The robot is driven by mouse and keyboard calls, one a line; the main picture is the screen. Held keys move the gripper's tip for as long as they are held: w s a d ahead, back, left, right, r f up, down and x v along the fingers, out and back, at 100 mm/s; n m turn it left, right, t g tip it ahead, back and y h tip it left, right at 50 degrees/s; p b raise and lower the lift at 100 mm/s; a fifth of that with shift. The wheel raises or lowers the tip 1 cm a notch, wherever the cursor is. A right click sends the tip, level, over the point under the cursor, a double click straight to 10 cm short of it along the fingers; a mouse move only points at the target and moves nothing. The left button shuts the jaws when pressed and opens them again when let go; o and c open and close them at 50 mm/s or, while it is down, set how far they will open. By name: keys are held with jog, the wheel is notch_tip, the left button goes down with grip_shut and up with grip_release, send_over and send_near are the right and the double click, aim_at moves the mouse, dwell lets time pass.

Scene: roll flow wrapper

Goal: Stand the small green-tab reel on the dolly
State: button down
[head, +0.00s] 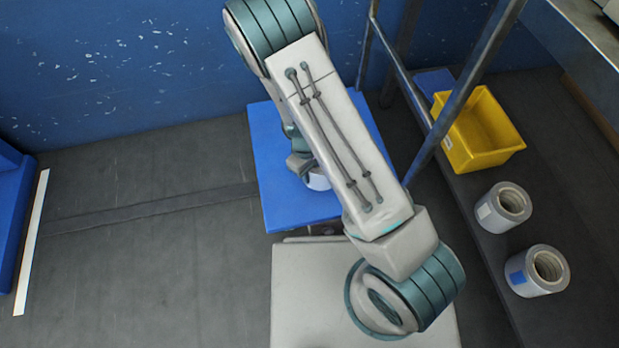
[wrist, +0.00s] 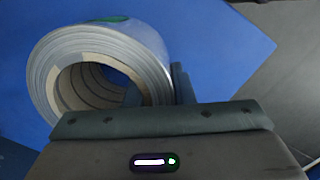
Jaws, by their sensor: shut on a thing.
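The small green-tab reel (wrist: 150,45) shows large in the wrist view, with its green tab (wrist: 112,19) on the top of its outer wall and its open core facing me. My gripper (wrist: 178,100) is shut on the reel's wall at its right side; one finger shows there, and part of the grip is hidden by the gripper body. The blue dolly (wrist: 235,45) is behind and below the reel. In the head view the dolly (head: 275,165) lies under my arm, and a small part of the reel (head: 318,181) shows above it. I cannot tell whether reel and dolly touch.
A dark shelf at the right holds a yellow bin (head: 480,130), a reel with a white tab (head: 503,208) and a reel with a blue tab (head: 538,271). A metal frame post (head: 460,90) stands close right of the dolly. The floor (head: 140,210) left is clear.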

notch_tip(320, 180, down, 2)
jog(key=shift+f+b, duration=0.25)
jog(key=shift+b, duration=0.35)
jog(key=c, duration=1.2)
grip_release()
jog(key=shift+f, duration=0.1)
jog(key=shift+c, duration=0.2)
jog(key=r+p, duration=0.2)
jog(key=r, duration=0.2)
jog(key=r+p, duration=0.3)
jog(key=r, duration=0.1)
jog(key=w+a+r+p, duration=0.1)
jog(key=r+p, duration=0.1)
jog(key=r, duration=0.2)
jog(key=shift+r, duration=0.2)
